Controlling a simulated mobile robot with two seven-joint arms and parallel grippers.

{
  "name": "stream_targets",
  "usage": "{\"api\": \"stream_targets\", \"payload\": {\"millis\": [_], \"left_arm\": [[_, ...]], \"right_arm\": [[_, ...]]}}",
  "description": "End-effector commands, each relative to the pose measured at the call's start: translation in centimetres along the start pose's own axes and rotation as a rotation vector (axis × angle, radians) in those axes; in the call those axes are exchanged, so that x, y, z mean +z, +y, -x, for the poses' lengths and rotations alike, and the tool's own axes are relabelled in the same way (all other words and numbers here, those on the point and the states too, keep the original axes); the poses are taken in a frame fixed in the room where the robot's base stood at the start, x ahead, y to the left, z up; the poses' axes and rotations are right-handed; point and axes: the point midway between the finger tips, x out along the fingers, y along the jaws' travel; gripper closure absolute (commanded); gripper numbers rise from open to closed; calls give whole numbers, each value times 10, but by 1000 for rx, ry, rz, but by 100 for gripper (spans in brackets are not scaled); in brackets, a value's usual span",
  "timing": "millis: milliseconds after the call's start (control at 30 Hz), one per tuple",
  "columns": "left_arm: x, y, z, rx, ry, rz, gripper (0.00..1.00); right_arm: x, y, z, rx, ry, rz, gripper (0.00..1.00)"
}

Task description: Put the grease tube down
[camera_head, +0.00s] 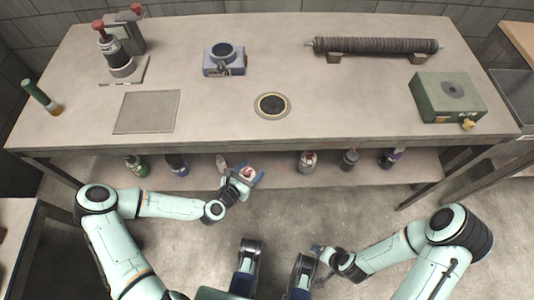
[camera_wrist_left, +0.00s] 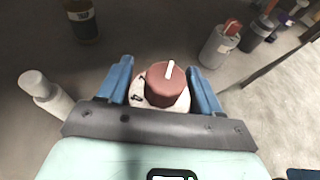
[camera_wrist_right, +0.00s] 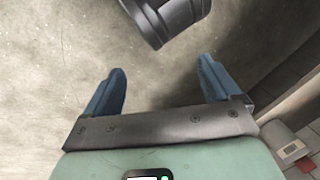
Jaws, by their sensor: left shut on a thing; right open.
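The item in my left gripper (camera_head: 250,176), which I take to be the grease tube (camera_head: 247,172), is white with a dark red cap. In the left wrist view the red cap (camera_wrist_left: 165,84) points toward the camera, between the blue fingers, and most of the body is hidden beneath it. My left gripper is shut on it and holds it in front of the bench's front edge, near the lower shelf. My right gripper (camera_head: 318,252) is open and empty, low at the front right; its spread fingers (camera_wrist_right: 160,92) show in the right wrist view.
The bench top (camera_head: 210,115) has free room at its front middle. It carries a square plate (camera_head: 147,111), a round dark-centred fitting (camera_head: 272,105), a blue vise-like block (camera_head: 224,60), a green box (camera_head: 447,97) and a ribbed roll (camera_head: 375,46). Several bottles stand on the lower shelf (camera_head: 270,178).

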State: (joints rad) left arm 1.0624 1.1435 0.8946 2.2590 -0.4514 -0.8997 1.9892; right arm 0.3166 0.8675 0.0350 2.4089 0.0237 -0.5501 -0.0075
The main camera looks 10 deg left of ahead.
Motion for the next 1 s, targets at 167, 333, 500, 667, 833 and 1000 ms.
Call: {"api": "stream_targets", "payload": {"millis": [167,333,500,667,833,1000], "left_arm": [[17,-1,-48,-1,-5,-4,71],[29,0,-81,1,-3,-2,71],[34,0,-94,1,-1,0,71],[34,0,-106,1,0,1,71],[6,0,-114,1,2,2,71],[4,0,-115,1,-1,0,71]], "right_arm": [[-14,4,-11,3,40,-3,10],[-24,6,-18,5,70,-5,10],[-29,7,-20,5,85,-6,10],[-34,9,-25,7,97,-7,10],[-26,22,-40,28,68,-21,10],[-21,26,-41,35,52,-25,10]]}}
